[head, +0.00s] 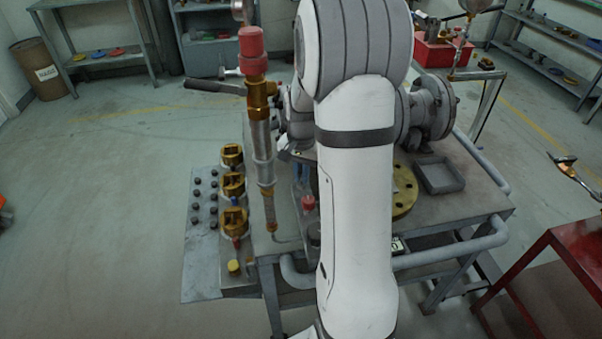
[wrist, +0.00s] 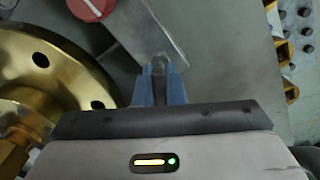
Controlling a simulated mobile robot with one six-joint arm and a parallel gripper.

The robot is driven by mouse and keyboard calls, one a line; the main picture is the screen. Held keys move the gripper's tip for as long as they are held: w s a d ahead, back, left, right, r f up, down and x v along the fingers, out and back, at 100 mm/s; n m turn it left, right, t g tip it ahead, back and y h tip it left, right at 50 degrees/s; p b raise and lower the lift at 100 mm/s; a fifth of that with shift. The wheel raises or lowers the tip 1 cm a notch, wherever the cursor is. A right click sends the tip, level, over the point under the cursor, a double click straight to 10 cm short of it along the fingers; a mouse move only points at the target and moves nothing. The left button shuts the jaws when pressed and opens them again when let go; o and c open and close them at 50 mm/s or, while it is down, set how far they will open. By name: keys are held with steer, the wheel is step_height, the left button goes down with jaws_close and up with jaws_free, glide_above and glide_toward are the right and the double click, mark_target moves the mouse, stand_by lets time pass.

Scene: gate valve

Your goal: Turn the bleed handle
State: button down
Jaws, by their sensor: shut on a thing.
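The bleed handle shows in the wrist view as a flat grey lever (wrist: 150,32) that runs down from beside a round red cap (wrist: 93,8). My gripper (wrist: 160,82) has blue fingertips, and they are shut on the lower end of this lever. In the head view a small red cap (head: 308,203) shows on the bench just left of my arm. My gripper (head: 300,168) is mostly hidden there behind my white arm, and the lever cannot be made out.
A brass flanged wheel (wrist: 62,62) lies close left of my fingers in the wrist view. In the head view, a tall red-topped brass fitting (head: 253,60) stands left of my arm. Brass fittings (head: 232,185) line the bench's left side. A grey tray (head: 440,178) is at right.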

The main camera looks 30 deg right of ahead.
steer(key=m, duration=0.6)
steer(key=shift+m, duration=0.3)
steer(key=m, duration=0.5)
steer(key=shift+r, duration=0.1)
steer(key=shift+w, duration=0.1)
steer(key=c, duration=1.5)
jaws_free()
